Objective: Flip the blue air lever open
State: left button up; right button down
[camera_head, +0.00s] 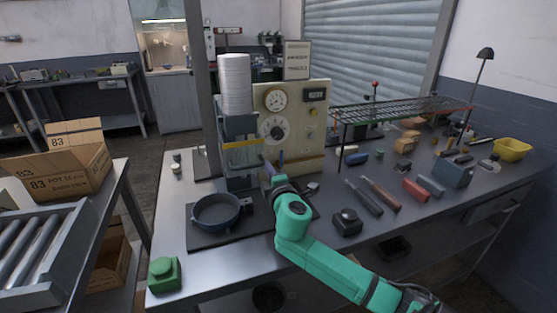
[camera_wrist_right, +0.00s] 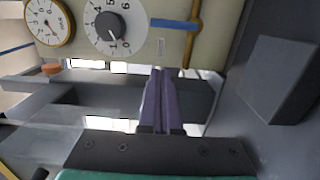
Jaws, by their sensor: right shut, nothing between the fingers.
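The blue air lever (camera_wrist_right: 175,24) shows in the wrist view as a flat blue bar whose right end meets a brass pipe (camera_wrist_right: 194,40) beside the round dial. In the head view the lever (camera_head: 281,156) is a small blue upright mark low on the beige control panel (camera_head: 310,140). My right gripper (camera_head: 268,168) is at the foot of the panel, just left of and below the lever. In the wrist view its two fingers (camera_wrist_right: 159,85) are pressed together and empty, with a gap between them and the lever. My left gripper is not in view.
A dark round pan (camera_head: 217,208) lies on the mat to the left. A press frame (camera_head: 238,150) with stacked white discs (camera_head: 234,85) stands just left of my gripper. A black block (camera_head: 347,222) and hand tools (camera_head: 382,195) lie to the right.

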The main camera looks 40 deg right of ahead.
aim_at(281, 159)
jog(key=d, duration=0.2)
jog(key=w+d, duration=0.1)
jog(key=d, duration=0.1)
jog(key=shift+d+p, duration=0.25)
jog(key=shift+p, duration=0.1)
